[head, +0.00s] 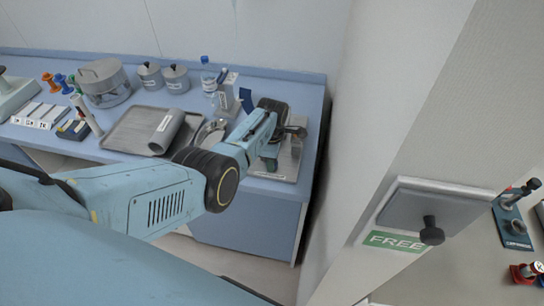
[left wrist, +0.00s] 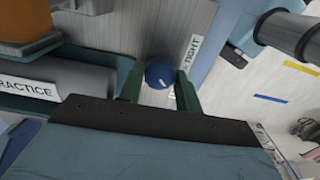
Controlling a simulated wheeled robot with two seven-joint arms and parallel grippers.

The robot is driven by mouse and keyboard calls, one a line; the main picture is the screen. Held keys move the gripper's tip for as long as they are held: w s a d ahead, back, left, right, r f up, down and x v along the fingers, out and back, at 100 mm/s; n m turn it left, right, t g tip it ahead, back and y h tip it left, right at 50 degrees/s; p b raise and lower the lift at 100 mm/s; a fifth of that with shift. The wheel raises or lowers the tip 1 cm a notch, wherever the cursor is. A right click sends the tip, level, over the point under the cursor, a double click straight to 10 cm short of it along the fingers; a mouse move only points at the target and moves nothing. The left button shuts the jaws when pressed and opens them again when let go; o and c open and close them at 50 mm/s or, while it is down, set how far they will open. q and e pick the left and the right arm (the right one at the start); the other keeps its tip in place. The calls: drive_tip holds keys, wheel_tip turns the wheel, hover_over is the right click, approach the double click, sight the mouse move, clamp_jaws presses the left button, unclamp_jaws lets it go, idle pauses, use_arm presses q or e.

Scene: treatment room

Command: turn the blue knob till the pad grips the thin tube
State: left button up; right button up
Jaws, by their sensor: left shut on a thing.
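The blue knob (left wrist: 160,72) is in the left wrist view, round with a small white mark, between the two green fingers of my left gripper (left wrist: 158,88). The fingers are shut on its sides. A label reading TIGHT (left wrist: 190,52) is on the plate beside the knob. In the head view my left arm reaches to the right end of the blue counter, and my left gripper (head: 270,158) is partly hidden by the wrist there. I cannot make out the pad or the thin tube. My right gripper is not in view.
A grey cylinder labelled PRACTICE (left wrist: 55,82) lies beside the gripper. A wall with a FREE sign (head: 395,242) stands at right.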

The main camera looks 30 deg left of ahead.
use_arm(q)
drive_tip(key=m+p, duration=0.1)
drive_tip(key=m, duration=0.4)
drive_tip(key=shift+m, duration=0.4)
drive_tip(key=m, duration=0.5)
drive_tip(key=shift+p, duration=0.35)
drive_tip(key=m, duration=0.5)
drive_tip(key=shift+m, duration=0.4)
drive_tip(key=m, duration=1)
drive_tip(key=shift+m, duration=0.4)
drive_tip(key=m, duration=0.5)
drive_tip(key=shift+m, duration=0.3)
drive_tip(key=m, duration=1)
drive_tip(key=shift+b, duration=0.4)
drive_tip(key=shift+m, duration=0.3)
